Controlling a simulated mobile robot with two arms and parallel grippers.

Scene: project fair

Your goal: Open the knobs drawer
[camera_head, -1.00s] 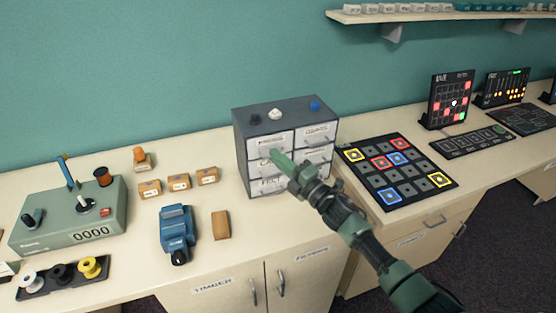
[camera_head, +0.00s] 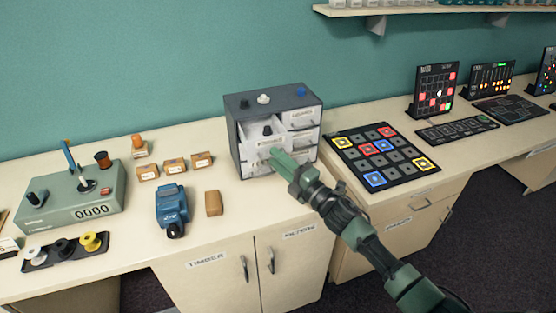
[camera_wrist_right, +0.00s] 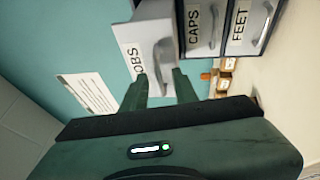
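The knobs drawer (camera_head: 262,137) is the top left one in the dark grey cabinet (camera_head: 230,133). It is pulled out, and a dark knob shows in it. In the right wrist view its front (camera_wrist_right: 138,44) carries a partly hidden label reading "OBS", with a grey handle below it. My right gripper (camera_head: 275,156) is at the drawer's front. In the right wrist view its two fingers (camera_wrist_right: 160,78) stand apart on either side of the handle, with a gap between them. My left gripper is not in view.
Drawers labelled CAPS (camera_wrist_right: 198,28) and FEET (camera_wrist_right: 246,26) are closed. A grey joystick box (camera_head: 70,205), a blue tool (camera_head: 171,208) and small brown boxes stand to the left. A black button panel (camera_head: 382,160) lies to the right. Bare counter lies before the cabinet.

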